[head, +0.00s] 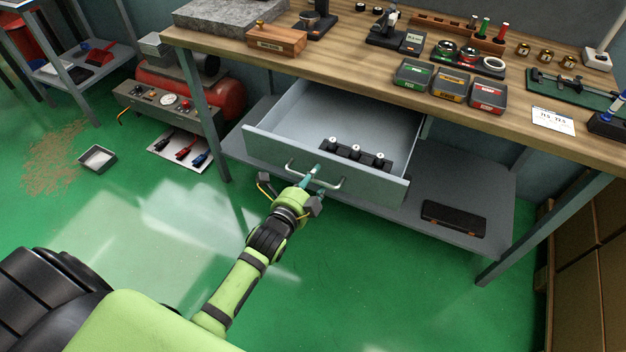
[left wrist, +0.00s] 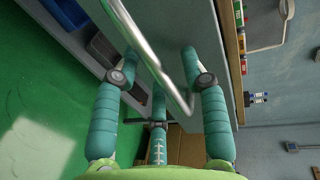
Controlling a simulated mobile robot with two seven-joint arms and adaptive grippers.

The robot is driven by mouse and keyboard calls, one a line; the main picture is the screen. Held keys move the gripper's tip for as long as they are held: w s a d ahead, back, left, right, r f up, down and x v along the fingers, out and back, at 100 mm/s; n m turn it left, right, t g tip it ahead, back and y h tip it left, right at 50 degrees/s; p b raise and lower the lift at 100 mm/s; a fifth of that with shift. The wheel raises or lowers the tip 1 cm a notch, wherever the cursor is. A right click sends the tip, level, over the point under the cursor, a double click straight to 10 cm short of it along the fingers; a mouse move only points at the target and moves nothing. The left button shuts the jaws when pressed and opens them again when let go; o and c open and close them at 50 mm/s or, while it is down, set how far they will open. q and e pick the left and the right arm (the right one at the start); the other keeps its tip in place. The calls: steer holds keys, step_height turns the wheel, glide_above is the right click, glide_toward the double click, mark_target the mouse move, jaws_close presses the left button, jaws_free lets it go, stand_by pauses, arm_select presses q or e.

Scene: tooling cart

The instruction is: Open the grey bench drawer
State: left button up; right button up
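The grey bench drawer (head: 268,143) hangs under the wooden bench top and is pulled well out, its inside showing. A small dark rack with several white-topped pieces (head: 356,150) lies in it near the front. A bar handle (head: 329,187) is on its front. My right gripper is not in view.
The bench top (head: 345,62) holds a grey stone block, a wooden box, coloured cases and gauges. A lower shelf (head: 455,195) carries a black case (head: 454,219). A red compressor (head: 195,90) stands left; a small tray (head: 97,159) lies on the floor. The green floor in front is clear.

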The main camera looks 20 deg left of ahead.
arm_select(q)
steer(key=v, duration=1.2)
steer(key=shift+f, duration=0.1)
steer(key=s+d+f+n+g, duration=0.1)
steer(key=s+f+n+g, duration=0.3)
steer(key=f, duration=0.9)
steer(key=s+f+n+g, duration=0.3)
steer(key=s+f+n, duration=0.15)
steer(key=f, duration=0.85)
steer(key=s+f+n+g, duration=0.2)
steer(key=s+f, duration=0.3)
steer(key=s, duration=0.3)
steer(key=s+a+f+n+g, duration=0.1)
steer(key=s+f+n+g, duration=0.2)
steer(key=s+f, duration=0.2)
steer(key=s+f+n+g, duration=0.2)
steer(key=s+f, duration=0.4)
steer(key=s, duration=0.6)
steer(key=shift+a+g+y, duration=0.25)
steer(key=shift+g+y, duration=0.05)
